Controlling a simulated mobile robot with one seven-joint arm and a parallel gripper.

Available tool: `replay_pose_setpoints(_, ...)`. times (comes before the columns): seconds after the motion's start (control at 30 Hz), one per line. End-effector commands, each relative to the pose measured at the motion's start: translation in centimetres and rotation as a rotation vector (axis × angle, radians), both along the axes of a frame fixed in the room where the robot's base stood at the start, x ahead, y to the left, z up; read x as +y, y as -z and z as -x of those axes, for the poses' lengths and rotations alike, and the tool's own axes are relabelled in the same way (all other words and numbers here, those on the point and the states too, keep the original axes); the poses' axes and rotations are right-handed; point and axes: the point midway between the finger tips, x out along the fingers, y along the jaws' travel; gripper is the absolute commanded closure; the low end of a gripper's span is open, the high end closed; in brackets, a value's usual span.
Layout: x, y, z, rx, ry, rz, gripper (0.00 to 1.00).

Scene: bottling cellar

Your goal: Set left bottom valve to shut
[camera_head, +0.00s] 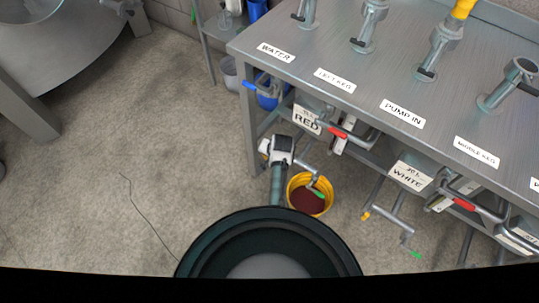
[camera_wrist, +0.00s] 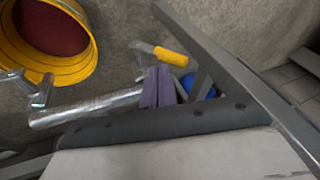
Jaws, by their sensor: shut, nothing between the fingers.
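My gripper (camera_head: 281,150) is low beside the table's left leg, next to the yellow bucket. In the wrist view its purple fingers (camera_wrist: 160,86) are shut and empty. Just beyond the fingertips is a yellow lever (camera_wrist: 171,57) on a short grey stem; I cannot tell whether they touch. It seems to belong to the left bottom valve, whose metal pipe (camera_wrist: 90,107) runs left toward the bucket (camera_wrist: 75,75). In the head view this pipe (camera_head: 309,172) ends above the bucket (camera_head: 295,184), with a green part (camera_head: 318,192) there. My gripper hides the yellow lever in the head view.
The steel table (camera_head: 380,75) carries several upper valves and labels. Red-handled valves (camera_head: 337,132) and a second bottom pipe (camera_head: 388,220) with orange and green ends are to the right. A table leg (camera_wrist: 225,60) stands close to my fingers. The floor at left is open.

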Motion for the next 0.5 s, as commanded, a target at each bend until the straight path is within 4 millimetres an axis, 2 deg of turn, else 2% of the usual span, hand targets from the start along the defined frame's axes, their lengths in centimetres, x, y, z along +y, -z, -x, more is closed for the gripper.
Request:
replay_pose_setpoints(0.13,0.61,0.45,-0.21,0.001,-0.001,0.000,1.00)
replay_pose_setpoints(0.5,0.67,0.45,-0.25,0.001,-0.001,0.001,1.00)
